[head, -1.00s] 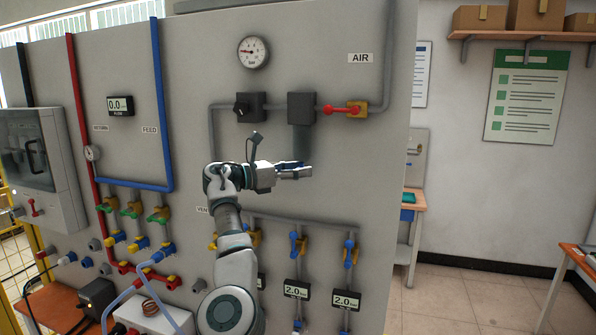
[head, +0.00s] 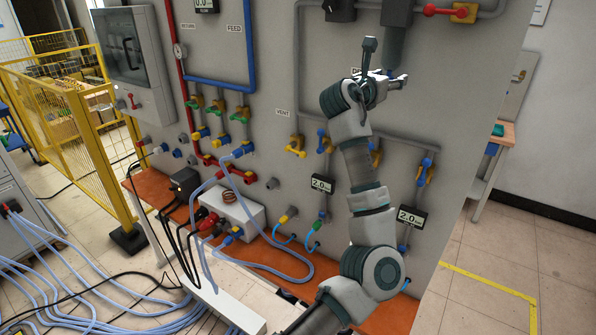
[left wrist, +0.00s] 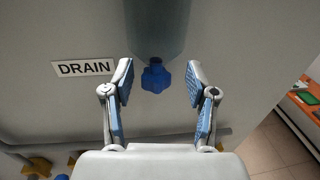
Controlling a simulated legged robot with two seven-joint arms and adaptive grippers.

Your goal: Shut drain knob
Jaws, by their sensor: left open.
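The drain knob (left wrist: 156,79) is a blue lobed knob under the grey-green cylinder (left wrist: 158,30) in the left wrist view. A "DRAIN" label (left wrist: 84,67) is on the panel to its left. My left gripper (left wrist: 160,80) is open, with one finger on each side of the knob and a gap on both sides. In the head view my left gripper (head: 397,80) is at the panel below the cylinder (head: 393,45), and the knob is mostly hidden there by the gripper. My right gripper is not in view.
Several valves with blue handles (head: 425,172) and displays (head: 411,217) are below the gripper. A red-handled yellow valve (head: 463,11) is at upper right. An orange shelf (head: 265,256) with hoses runs along the panel's foot. A yellow fence (head: 95,150) stands left.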

